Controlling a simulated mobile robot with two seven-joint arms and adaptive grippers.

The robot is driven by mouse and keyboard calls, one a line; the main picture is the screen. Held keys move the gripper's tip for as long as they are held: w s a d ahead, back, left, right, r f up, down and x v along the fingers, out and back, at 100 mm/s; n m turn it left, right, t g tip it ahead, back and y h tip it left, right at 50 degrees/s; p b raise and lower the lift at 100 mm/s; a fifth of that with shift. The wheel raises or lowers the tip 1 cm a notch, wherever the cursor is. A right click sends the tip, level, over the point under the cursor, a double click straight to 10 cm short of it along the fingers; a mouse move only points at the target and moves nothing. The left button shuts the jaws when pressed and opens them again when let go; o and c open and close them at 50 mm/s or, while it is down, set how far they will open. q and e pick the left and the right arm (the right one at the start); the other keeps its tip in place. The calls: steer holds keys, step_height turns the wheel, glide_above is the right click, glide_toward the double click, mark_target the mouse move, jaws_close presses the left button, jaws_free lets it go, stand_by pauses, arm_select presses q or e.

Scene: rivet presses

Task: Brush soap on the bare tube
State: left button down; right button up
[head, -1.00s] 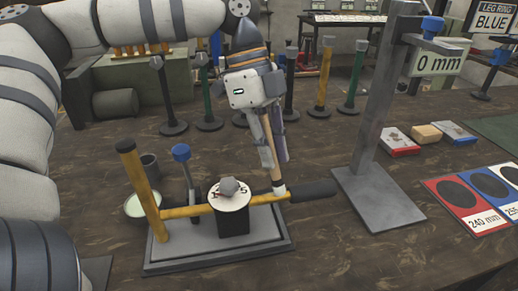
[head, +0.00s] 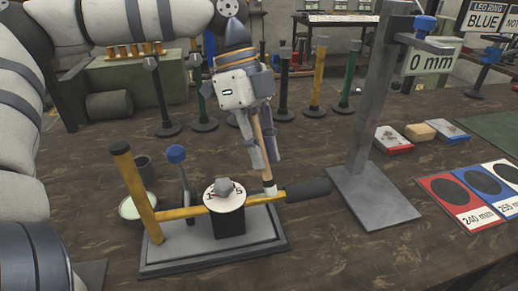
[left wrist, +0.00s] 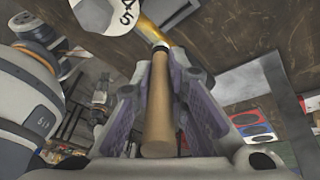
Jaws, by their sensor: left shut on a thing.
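My left gripper (head: 266,158) is shut on a wooden-handled brush (head: 268,176) and points down. The brush's handle lies between the fingers in the left wrist view (left wrist: 160,115). Its pale tip is at the yellow horizontal tube (head: 254,199), just left of the dark grip (head: 308,189); in the head view they appear to touch. The tube belongs to a fixture on a grey base (head: 165,264), with a white numbered dial (head: 225,203) partly in front of it. A cup of whitish stuff (head: 129,208), possibly soap, stands behind the fixture's left end. My right gripper is out of view.
A tall grey stand (head: 372,110) with a "0 mm" sign (head: 432,61) rises right of the fixture. Coloured cards (head: 458,202) lie at the right. Upright posts (head: 318,75) line the back. The table's front right is clear.

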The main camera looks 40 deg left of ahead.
arm_select(q)
steer(key=shift+w+d+f, duration=0.1)
steer(key=shift+w+d, duration=0.15)
steer(key=shift+w, duration=0.05)
stand_by(0.5)
steer(key=shift+r, duration=3.05)
steer(key=shift+r, duration=1.55)
steer(key=shift+f, duration=0.15)
